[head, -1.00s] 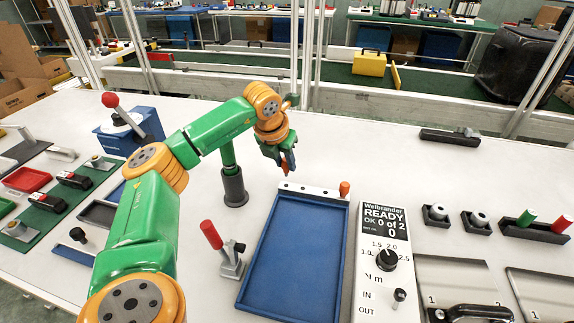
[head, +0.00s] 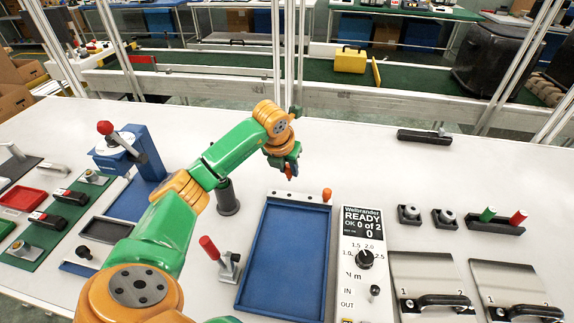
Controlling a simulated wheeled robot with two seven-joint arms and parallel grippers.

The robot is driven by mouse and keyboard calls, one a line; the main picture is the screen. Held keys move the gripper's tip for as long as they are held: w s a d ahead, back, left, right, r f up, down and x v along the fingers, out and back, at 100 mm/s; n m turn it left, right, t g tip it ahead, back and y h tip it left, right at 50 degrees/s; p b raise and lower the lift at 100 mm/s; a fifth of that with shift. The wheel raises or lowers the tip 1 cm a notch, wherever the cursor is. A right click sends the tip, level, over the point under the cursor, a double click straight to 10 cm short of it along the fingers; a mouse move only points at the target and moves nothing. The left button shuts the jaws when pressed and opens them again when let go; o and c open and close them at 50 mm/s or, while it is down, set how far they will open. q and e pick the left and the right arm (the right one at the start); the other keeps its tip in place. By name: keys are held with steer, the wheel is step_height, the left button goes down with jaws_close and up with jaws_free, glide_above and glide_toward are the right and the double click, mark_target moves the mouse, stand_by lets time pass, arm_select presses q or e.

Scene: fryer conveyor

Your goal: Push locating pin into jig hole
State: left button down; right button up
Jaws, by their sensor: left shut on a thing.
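My left gripper (head: 288,170) is above the far edge of the blue jig tray (head: 287,255), shut on a small orange-red thing that is mostly hidden by the fingers. It may be a locating pin, but I cannot tell for sure. A light metal bar (head: 298,198) with small dark marks runs along the tray's far edge. An orange-topped pin (head: 327,194) stands upright at the bar's right end, apart from my gripper. A hole in the jig is too small to make out. My right gripper is not in view.
A red-handled toggle clamp (head: 211,250) stands left of the tray. The Weltrander control box (head: 363,275) is on its right.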

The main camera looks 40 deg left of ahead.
mark_target(288, 179)
arm_select(q)
steer(key=shift+f+b, duration=1.95)
steer(key=shift+f, duration=0.5)
steer(key=shift+r, duration=0.2)
steer(key=shift+f+b, duration=0.8)
steer(key=shift+f, duration=0.6)
steer(key=c, duration=0.6)
jaws_free()
steer(key=shift+o, duration=0.2)
steer(key=shift+r, duration=0.1)
